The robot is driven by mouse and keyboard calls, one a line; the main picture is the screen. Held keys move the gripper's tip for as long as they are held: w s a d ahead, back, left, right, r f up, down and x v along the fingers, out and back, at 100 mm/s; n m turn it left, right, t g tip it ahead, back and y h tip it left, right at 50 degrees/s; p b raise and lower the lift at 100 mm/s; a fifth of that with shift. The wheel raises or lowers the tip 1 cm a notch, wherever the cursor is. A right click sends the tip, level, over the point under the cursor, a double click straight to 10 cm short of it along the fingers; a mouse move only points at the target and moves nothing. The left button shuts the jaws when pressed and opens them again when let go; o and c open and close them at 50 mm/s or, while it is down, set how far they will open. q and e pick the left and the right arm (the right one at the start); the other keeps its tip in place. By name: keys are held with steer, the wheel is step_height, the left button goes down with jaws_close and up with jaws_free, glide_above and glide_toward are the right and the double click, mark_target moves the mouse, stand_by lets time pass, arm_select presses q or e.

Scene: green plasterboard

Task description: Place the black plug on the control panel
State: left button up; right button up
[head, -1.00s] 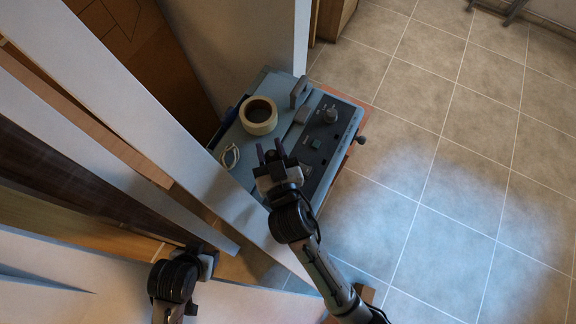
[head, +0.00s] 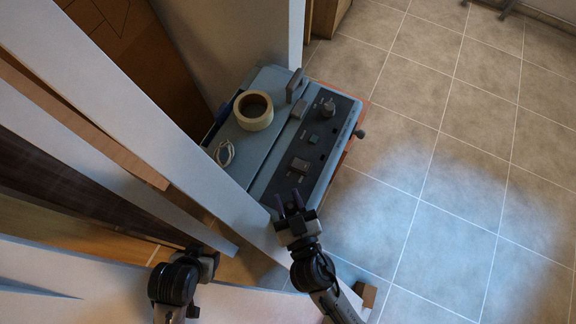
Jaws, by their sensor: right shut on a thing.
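The control panel (head: 285,185) is the dark strip with knobs and switches on top of a blue-grey cart. My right gripper (head: 289,201) is just below the panel's near end in the head view. Its two fingers are shut on a small dark thing, which I take to be the black plug; the fingers largely hide it. No loose plug shows elsewhere on the cart. My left gripper (head: 209,262) is at the lower left, away from the panel, and its fingers cannot be made out.
White boards (head: 150,120) slant past the cart's left side, close to my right gripper. The tiled floor (head: 430,190) at right is open.

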steer(key=shift+f, duration=0.75)
steer(key=shift+f+b, duration=0.2)
steer(key=shift+b, duration=0.15)
steer(key=o, duration=1.1)
steer(key=shift+c, duration=0.2)
steer(key=shift+r, duration=0.1)
